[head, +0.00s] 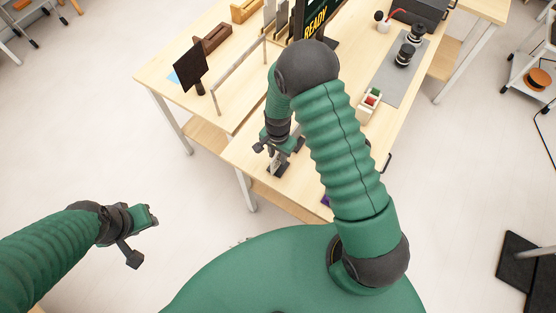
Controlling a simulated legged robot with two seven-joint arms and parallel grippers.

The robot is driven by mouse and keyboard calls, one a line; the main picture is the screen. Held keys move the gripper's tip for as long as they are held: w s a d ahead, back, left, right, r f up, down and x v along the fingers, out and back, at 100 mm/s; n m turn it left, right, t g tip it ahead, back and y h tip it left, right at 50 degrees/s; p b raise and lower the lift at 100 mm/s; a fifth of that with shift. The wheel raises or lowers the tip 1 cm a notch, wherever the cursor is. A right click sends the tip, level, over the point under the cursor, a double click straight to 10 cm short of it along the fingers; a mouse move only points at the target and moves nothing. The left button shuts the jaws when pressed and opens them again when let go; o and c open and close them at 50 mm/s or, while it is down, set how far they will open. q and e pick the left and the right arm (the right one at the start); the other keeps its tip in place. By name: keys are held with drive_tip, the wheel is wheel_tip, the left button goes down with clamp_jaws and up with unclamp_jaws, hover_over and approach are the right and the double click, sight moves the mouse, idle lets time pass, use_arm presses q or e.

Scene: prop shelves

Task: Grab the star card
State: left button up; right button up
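No star marking can be made out on any card. A small pale upright piece (278,160) in a dark base stands near the front edge of the table; it may be a card in a holder. My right gripper (277,149) is right above it, pointing down, with its fingers apart on either side; I cannot tell whether they touch it. A bit of purple (325,201) shows at the table's front edge, mostly hidden by my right arm. My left gripper (143,236) is open and empty over the floor, left of the table.
The wooden table (236,152) holds a dark panel on a stand (190,68), a pale rail (240,76), a READY screen (318,25), a small box with coloured items (369,103) and a grey mat (388,86) with dark cylinders. Open floor lies left.

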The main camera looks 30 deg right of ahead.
sight(276, 168)
wheel_tip(276, 168, down, 2)
drive_tip(key=shift+w+f, duration=0.1)
drive_tip(key=shift+f, duration=0.05)
drive_tip(key=shift+d, duration=0.1)
drive_tip(key=shift+f, duration=0.2)
drive_tip(key=shift+c, duration=0.2)
idle(0.3)
clamp_jaws()
